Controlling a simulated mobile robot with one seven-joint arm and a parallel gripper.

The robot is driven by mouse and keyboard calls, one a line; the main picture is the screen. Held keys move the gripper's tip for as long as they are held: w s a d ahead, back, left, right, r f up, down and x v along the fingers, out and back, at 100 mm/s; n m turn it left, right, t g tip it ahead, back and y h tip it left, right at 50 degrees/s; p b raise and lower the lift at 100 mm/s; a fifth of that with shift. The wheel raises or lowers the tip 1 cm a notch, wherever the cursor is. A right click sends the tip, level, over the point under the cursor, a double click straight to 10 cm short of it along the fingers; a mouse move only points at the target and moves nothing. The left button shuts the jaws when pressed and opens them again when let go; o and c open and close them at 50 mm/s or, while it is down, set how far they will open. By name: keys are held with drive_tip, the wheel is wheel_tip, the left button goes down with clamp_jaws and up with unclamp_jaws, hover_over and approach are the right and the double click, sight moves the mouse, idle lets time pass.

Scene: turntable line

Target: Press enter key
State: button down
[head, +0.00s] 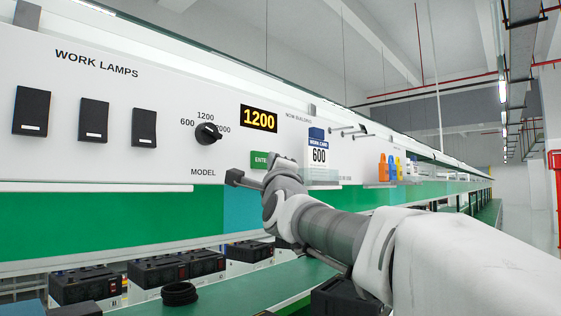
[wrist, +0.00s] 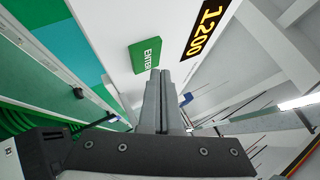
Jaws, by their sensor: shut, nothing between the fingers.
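The green enter key (head: 259,159) is on the white panel, below the display. Its last letter is hidden behind my gripper (head: 273,160) in the head view. In the wrist view the enter key (wrist: 144,54) is just beyond the fingertips of my gripper (wrist: 160,72), which overlap its near edge. My gripper is shut and empty, with both fingers together. I cannot tell whether the tips touch the key. The display (head: 259,118) reads 1200 in yellow, and it also shows in the wrist view (wrist: 207,28).
A model knob (head: 208,133) with 600, 1200 and a partly covered third mark is left of the display. Three black lamp switches (head: 94,120) are farther left. A work card (head: 318,150) reading 600 hangs right of the key. Pegs and coloured tags (head: 391,167) follow.

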idle(0.5)
drive_tip(key=shift+w+a, duration=0.25)
drive_tip(key=shift+a, duration=0.1)
drive_tip(key=shift+w+a, duration=0.25)
drive_tip(key=shift+a, duration=0.05)
idle(0.8)
drive_tip(key=shift+d, duration=0.1)
drive_tip(key=shift+s+d+b, duration=0.5)
drive_tip(key=shift+b, duration=0.3)
drive_tip(key=shift+d, duration=0.1)
